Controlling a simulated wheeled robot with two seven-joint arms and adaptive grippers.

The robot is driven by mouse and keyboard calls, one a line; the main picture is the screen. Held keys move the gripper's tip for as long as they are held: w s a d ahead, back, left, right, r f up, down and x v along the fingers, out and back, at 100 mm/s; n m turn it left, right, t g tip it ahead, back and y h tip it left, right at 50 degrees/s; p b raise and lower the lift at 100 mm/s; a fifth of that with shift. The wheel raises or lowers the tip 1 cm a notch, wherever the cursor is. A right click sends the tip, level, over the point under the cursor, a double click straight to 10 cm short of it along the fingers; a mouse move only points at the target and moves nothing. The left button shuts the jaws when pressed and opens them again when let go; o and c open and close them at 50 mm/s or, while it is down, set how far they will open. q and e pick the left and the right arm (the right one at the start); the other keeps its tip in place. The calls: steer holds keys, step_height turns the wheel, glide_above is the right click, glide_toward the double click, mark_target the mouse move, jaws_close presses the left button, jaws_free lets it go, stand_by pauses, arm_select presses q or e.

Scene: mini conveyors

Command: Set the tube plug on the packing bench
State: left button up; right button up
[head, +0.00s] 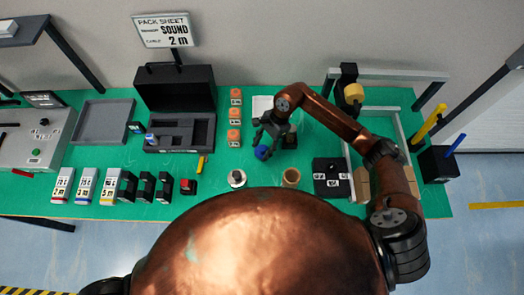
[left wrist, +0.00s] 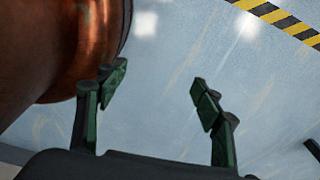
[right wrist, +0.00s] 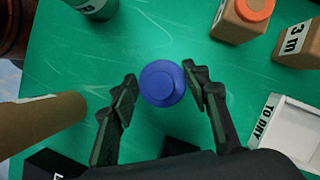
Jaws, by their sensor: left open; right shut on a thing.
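My right gripper (head: 266,143) reaches over the green packing bench (head: 98,158) and is shut on the blue round tube plug (head: 262,153). In the right wrist view the blue plug (right wrist: 162,83) sits between the two fingertips, its round top facing the camera. The green bench top shows around it; whether the plug touches it I cannot tell. My left gripper (left wrist: 160,85) is open and empty, over the grey-blue floor beside my copper body. It does not show in the head view.
An open black case (head: 176,90) is at the back. A white "TO DRY" tray (right wrist: 290,135) lies near the right gripper.

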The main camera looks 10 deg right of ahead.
mark_target(262, 152)
step_height(262, 152, down, 3)
steer(key=shift+r, duration=0.1)
steer(key=o, duration=0.7)
steer(key=shift+s+f, duration=0.1)
steer(key=shift+f, duration=0.1)
steer(key=shift+c, duration=0.2)
steer(key=o, duration=0.5)
steer(key=shift+c, duration=0.2)
arm_select(q)
steer(key=shift+s+r, duration=0.1)
steer(key=shift+s, duration=0.15)
steer(key=shift+r, duration=0.1)
arm_select(e)
steer(key=shift+r, duration=0.2)
steer(key=shift+d+r, duration=0.1)
steer(key=shift+r, duration=0.2)
arm_select(q)
steer(key=shift+s+f+b, duration=0.3)
steer(key=shift+f+b, duration=0.1)
steer(key=shift+f, duration=0.15)
arm_select(e)
steer(key=v, duration=1.1)
steer(key=shift+r, duration=0.2)
